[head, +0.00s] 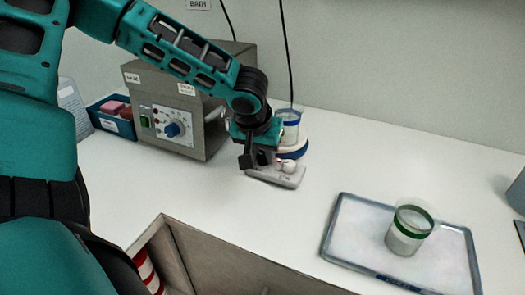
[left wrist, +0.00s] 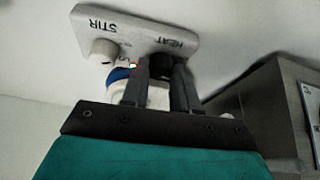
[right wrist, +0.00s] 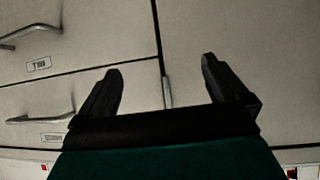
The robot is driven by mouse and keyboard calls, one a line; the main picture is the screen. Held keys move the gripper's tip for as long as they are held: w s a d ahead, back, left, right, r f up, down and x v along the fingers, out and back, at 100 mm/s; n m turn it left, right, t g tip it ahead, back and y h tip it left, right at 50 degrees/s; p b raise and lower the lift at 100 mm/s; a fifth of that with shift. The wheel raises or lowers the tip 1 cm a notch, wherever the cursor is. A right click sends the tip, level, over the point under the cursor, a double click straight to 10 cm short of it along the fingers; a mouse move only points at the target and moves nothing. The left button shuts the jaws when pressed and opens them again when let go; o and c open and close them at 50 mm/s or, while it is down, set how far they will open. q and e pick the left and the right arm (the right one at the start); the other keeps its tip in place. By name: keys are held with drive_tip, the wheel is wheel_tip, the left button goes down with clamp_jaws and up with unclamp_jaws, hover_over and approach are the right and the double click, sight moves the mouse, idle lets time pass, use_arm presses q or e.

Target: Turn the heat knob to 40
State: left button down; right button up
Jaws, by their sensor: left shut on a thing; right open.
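The stirrer hotplate (head: 276,176) stands on the bench with a pale front panel; it also shows in the left wrist view (left wrist: 140,28), marked STIR and HEAT. My left gripper (head: 262,160) is at the panel; in the left wrist view its fingers (left wrist: 160,78) are shut around a dark heat knob (left wrist: 160,66) beside the HEAT label. The fingers hide much of that knob, and I cannot read its setting. The white stir knob (left wrist: 103,48) is apart from the fingers. My right gripper (right wrist: 163,85) is open and empty, facing drawer fronts.
A beaker (head: 290,128) stands on the hotplate. A grey water bath (head: 205,137) with a blue dial and a blue bin (head: 103,122) are at left. A tray (head: 335,238) holds a green-banded beaker (head: 408,232).

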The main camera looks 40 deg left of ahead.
use_arm(q)
drive_tip(key=c, duration=0.9)
unclamp_jaws()
drive_tip(key=shift+o, duration=0.2)
drive_tip(key=p+v, duration=0.2)
drive_tip(key=v, duration=1.1)
drive_tip(key=shift+s+f, duration=0.1)
